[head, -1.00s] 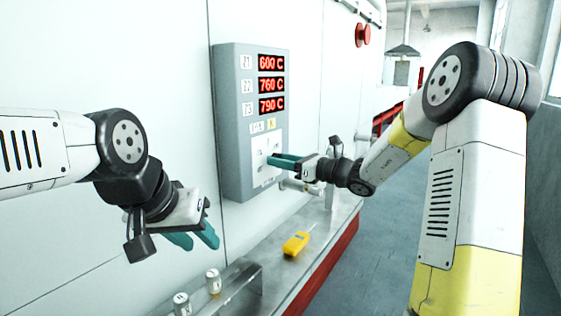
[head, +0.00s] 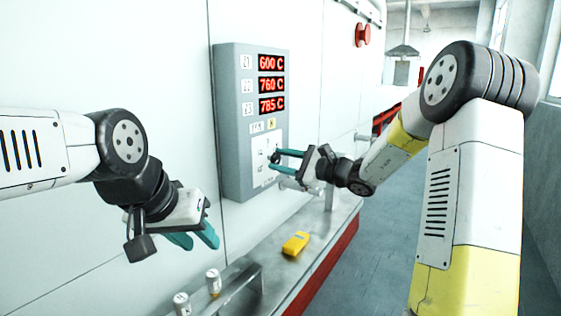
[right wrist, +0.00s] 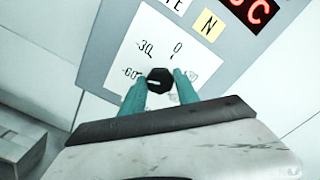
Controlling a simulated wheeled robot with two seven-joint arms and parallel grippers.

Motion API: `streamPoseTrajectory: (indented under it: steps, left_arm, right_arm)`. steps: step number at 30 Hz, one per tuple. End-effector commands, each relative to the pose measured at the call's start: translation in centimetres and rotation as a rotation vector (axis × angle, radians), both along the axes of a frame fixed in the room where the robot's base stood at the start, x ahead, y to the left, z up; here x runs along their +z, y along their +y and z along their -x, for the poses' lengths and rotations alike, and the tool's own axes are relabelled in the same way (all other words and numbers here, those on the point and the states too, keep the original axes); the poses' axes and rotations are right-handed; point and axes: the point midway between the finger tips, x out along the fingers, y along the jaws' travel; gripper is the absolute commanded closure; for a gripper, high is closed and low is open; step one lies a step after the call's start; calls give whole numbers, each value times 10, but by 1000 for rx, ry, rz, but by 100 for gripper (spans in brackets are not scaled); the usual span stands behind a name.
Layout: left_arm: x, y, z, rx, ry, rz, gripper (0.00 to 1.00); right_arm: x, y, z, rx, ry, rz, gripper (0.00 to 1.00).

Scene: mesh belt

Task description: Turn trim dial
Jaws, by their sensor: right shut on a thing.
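The trim dial (right wrist: 159,80) is a small black knob with a white pointer line on a white plate, with -30, 0 and -60 marks around it. Its pointer lies nearly level, on the side of the -60 mark. My right gripper (head: 277,161) is at the dial in the head view. In the right wrist view its teal fingers (right wrist: 160,85) are on either side of the knob, shut on it. My left gripper (head: 195,240) is open and empty, hanging low at the left, apart from the panel.
The grey control panel (head: 232,120) shows red readouts of 600, 760 and 785 C. Below it, a metal ledge (head: 265,282) carries a yellow device (head: 296,243) and two small labelled cylinders (head: 213,281). A red button (head: 362,35) sits on the wall.

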Motion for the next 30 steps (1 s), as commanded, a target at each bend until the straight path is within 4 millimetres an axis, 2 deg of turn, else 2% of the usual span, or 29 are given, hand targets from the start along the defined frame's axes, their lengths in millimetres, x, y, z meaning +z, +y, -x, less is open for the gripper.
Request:
streamPoseTrajectory:
  steps: [12,28,29,30]
  left_arm:
    - [0,0,0,0,0,0,64]
    - [0,0,0,0,0,0,64]
    - [0,0,0,0,0,0,64]
    - [0,0,0,0,0,0,64]
  right_arm:
    - [-1,0,0,-1,-143,97,100]
    - [-1,-1,0,0,-161,110,100]
    - [-1,-1,0,0,-161,110,57]
    - [-1,-1,0,0,-161,109,49]
